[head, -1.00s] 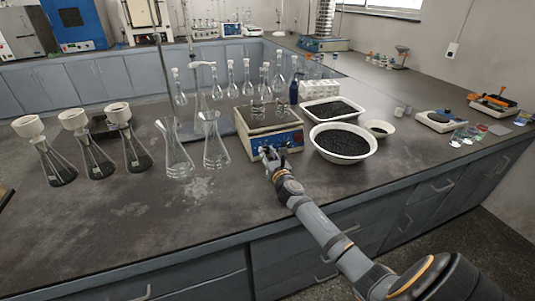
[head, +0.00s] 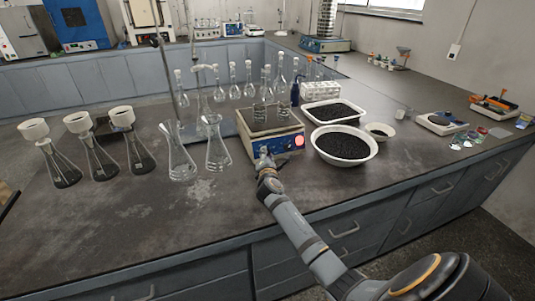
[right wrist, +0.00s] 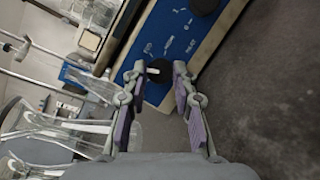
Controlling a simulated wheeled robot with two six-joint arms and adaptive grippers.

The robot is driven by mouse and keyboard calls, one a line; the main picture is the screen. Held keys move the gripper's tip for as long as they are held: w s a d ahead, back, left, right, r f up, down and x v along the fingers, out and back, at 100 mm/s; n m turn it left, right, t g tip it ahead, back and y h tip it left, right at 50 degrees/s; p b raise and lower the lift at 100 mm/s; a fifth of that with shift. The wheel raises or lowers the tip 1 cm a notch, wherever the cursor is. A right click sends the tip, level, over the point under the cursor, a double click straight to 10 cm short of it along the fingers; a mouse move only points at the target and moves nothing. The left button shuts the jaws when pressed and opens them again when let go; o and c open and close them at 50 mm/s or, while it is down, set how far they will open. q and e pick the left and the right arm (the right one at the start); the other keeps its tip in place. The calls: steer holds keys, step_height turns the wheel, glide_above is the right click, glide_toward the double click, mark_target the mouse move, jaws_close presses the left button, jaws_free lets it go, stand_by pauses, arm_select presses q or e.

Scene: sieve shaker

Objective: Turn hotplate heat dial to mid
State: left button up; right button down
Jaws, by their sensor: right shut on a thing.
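The hotplate (head: 270,124) stands on the bench with its blue front panel facing me. My right gripper (head: 264,153) is at the left part of that panel in the head view. In the right wrist view, my right gripper (right wrist: 157,72) has its two fingers on either side of a dark round dial (right wrist: 160,69) and is shut on it. A second black dial (right wrist: 204,4) is at the top edge of that view, clear of the fingers. I cannot read the dial's setting. A pinkish round spot (head: 299,141) glows at the panel's right. My left gripper is not in view.
Two conical flasks (head: 178,160) stand left of the hotplate. A white bowl of black granules (head: 344,145) and a white tray (head: 334,111) stand close on its right. Glass flasks and a blue bottle (head: 295,94) are behind. The bench front is clear.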

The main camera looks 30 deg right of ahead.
steer(key=m+p, duration=0.1)
steer(key=m+g+p, duration=0.1)
steer(key=m, duration=0.1)
steer(key=m+g, duration=0.1)
steer(key=m, duration=0.1)
steer(key=shift+a+r+p, duration=0.1)
steer(key=shift+r+p, duration=0.25)
steer(key=shift+p, duration=0.05)
steer(key=m+g+p, duration=0.1)
steer(key=m+p, duration=0.1)
steer(key=m, duration=0.1)
steer(key=shift+w, duration=0.1)
steer(key=shift+m+p, duration=0.55)
steer(key=shift+m, duration=0.15)
steer(key=shift+f, duration=0.1)
steer(key=c, duration=1.1)
jaws_free()
steer(key=shift+o, duration=0.2)
